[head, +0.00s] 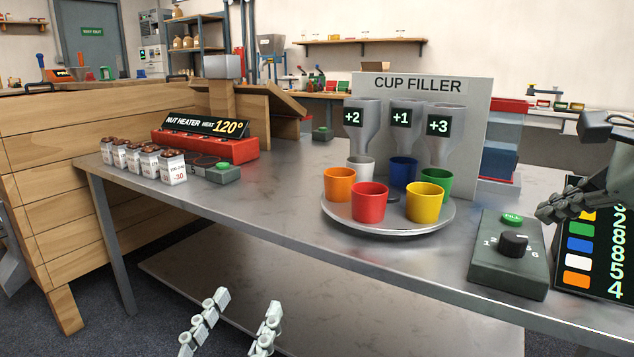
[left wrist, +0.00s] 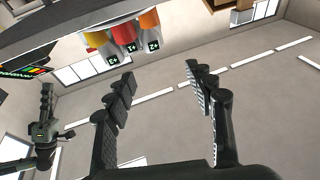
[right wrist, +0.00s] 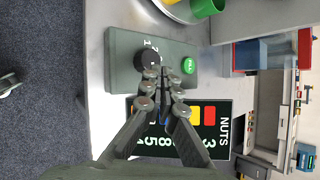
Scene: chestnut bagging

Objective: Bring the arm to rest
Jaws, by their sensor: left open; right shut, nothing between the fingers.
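My left gripper (head: 247,300) is open and empty, low in front of the table in the head view. Its two spread fingers also show in the left wrist view (left wrist: 160,76), with nothing between them. My right gripper (head: 546,212) is shut and empty, at the right in the head view, over the right side of the grey control box (head: 500,268). In the right wrist view its closed fingertips (right wrist: 163,74) appear beside the black knob (right wrist: 147,58) and the green button (right wrist: 188,66). I cannot tell whether they touch the box.
A turntable (head: 345,221) with several coloured cups stands under the cup filler (head: 420,85). A nuts board (head: 600,240) stands right of the control box. Several chestnut bags (head: 172,168) and a red nut heater (head: 205,143) are at the table's left. Space before the table is clear.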

